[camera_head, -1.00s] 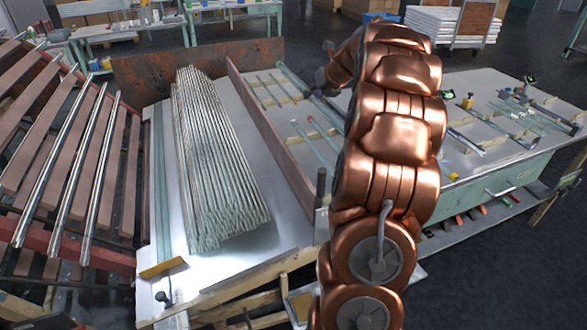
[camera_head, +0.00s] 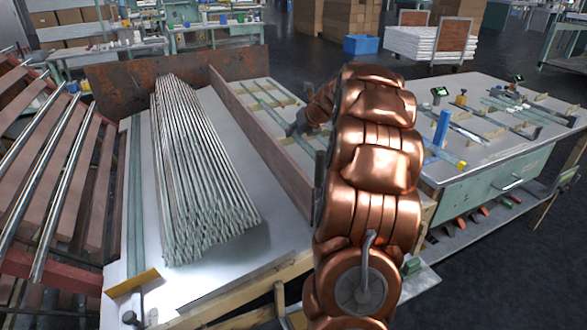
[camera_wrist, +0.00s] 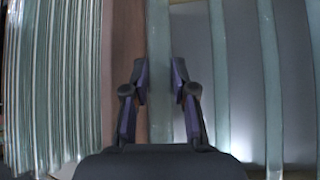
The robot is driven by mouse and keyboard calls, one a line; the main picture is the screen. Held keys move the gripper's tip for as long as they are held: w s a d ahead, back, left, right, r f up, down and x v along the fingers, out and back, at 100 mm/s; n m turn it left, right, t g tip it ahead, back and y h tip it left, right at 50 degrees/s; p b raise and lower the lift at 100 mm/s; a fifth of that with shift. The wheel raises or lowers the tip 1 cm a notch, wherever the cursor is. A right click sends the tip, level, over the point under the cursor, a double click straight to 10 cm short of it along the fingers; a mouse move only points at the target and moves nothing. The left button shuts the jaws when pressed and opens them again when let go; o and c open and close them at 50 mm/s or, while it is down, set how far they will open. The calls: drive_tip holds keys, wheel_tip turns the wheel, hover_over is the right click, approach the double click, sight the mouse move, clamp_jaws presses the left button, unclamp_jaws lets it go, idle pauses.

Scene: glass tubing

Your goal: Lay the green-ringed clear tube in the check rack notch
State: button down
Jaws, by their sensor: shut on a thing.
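My gripper (camera_wrist: 160,80) is shut on a clear tube (camera_wrist: 158,40) that runs lengthwise between its fingers in the wrist view. No green ring shows on the visible part of this tube, so I cannot tell its ring colour. In the head view my copper arm hides much of the middle, and the gripper end is low over the tube area just right of the brown divider (camera_head: 255,130). I cannot pick out the check rack with certainty. Wooden notched supports (camera_head: 492,132) with tubes stand on the right table.
A large bundle of clear tubes (camera_head: 195,170) lies left of the divider. More tubes (camera_wrist: 218,70) lie to the right in the wrist view. The slatted rack (camera_head: 50,170) is at far left. A blue upright piece (camera_head: 442,130) stands on the right table (camera_head: 465,155).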

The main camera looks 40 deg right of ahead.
wheel_tip(320, 180, down, 9)
drive_tip(key=shift+f+b, duration=0.1)
drive_tip(key=shift+b, duration=0.8)
drive_tip(key=shift+f+p, duration=0.55)
drive_tip(key=c, duration=0.9)
unclamp_jaws()
drive_tip(key=shift+c, duration=0.2)
